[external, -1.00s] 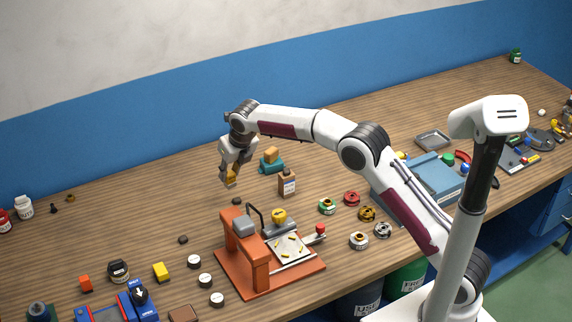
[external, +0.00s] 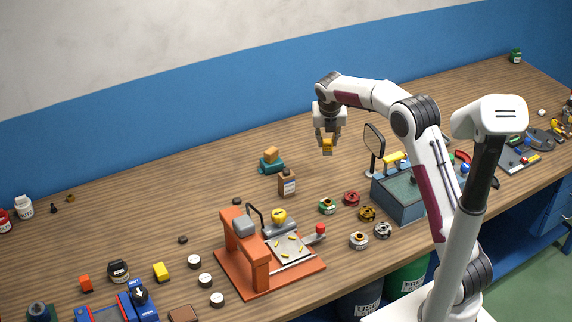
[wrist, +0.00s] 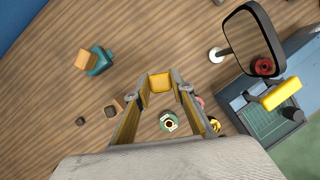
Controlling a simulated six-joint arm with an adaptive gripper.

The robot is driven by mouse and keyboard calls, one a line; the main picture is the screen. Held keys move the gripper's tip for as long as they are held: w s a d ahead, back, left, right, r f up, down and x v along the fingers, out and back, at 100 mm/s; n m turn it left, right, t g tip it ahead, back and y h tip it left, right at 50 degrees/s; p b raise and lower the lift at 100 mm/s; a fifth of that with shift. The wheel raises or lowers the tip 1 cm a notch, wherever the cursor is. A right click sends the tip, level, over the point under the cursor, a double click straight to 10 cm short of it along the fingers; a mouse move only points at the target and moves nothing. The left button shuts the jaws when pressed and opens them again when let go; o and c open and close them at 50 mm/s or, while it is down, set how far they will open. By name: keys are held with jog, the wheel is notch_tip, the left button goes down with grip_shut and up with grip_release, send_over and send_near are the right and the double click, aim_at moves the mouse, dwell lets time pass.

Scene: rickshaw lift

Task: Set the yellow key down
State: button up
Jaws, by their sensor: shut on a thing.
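In the wrist view the yellow key (wrist: 160,83) sits between the two fingertips. Its underside is hidden there. The wooden table (external: 225,150) lies below it with a clear gap.
A mirror on a stand (external: 374,142) and a blue box (external: 398,197) with a yellow bar stand to the right. An orange press (external: 245,255) is in front. Bare wood lies behind.

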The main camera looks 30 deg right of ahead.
jog(key=s+d+m, duration=0.1)
jog(key=s+d+f+m, duration=0.1)
jog(key=s+d+f+m+h, duration=0.1)
jog(key=d, duration=0.1)
jog(key=shift+s+d, duration=0.1)
jog(key=shift+s, duration=0.1)
jog(key=shift+m, duration=0.3)
jog(key=shift+f+g, duration=0.15)
jog(key=shift+g, duration=0.15)
notch_tip(320, 180, down, 6)
jog(key=shift+f, duration=0.1)
dwell(0.4)
jog(key=shift+f, duration=1.8)
jog(key=shift+f, duration=0.15)
